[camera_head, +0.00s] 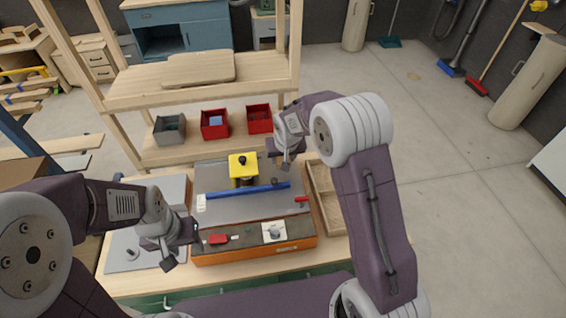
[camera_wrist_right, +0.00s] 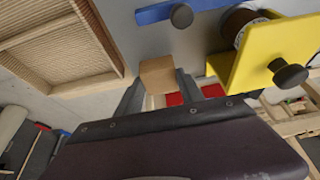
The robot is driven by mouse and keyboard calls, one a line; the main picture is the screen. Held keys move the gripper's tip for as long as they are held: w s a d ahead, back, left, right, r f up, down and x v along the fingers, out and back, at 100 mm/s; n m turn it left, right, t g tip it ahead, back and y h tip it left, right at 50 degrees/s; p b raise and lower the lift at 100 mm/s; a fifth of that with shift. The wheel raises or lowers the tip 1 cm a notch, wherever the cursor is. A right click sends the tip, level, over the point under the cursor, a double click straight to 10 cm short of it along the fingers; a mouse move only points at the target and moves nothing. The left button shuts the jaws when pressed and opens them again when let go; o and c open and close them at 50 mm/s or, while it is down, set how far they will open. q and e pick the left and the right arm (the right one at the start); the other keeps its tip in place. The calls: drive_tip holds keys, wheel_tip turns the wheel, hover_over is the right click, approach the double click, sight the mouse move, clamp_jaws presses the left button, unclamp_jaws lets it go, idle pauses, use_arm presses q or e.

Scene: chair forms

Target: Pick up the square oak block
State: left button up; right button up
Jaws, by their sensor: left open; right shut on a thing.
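The square oak block (camera_wrist_right: 157,75) is a small light-brown wooden piece in the right wrist view. It sits between the two fingers of my right gripper (camera_wrist_right: 160,88), which is shut on it. In the head view my right gripper (camera_head: 285,163) is at the back right of the grey work surface (camera_head: 225,207), right of a yellow bracket (camera_head: 242,166). I cannot make out the block there. My left gripper (camera_head: 181,246) is open at the front left, beside the orange box (camera_head: 255,249), with nothing visible in it.
A blue bar (camera_head: 248,190) lies across the grey surface, with a red-handled item (camera_head: 301,199) near its right end. A wooden tray (camera_head: 327,205) lies to the right. Red bins (camera_head: 214,124) stand on the wooden shelf behind. The orange box top carries a red object and a white-based fitting.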

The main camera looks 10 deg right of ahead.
drive_tip(key=s+d+r+b, duration=0.1)
drive_tip(key=s+d+r, duration=0.4)
drive_tip(key=s+r, duration=0.3)
drive_tip(key=s, duration=0.2)
drive_tip(key=shift+s+r, duration=0.2)
drive_tip(key=shift+s, duration=0.1)
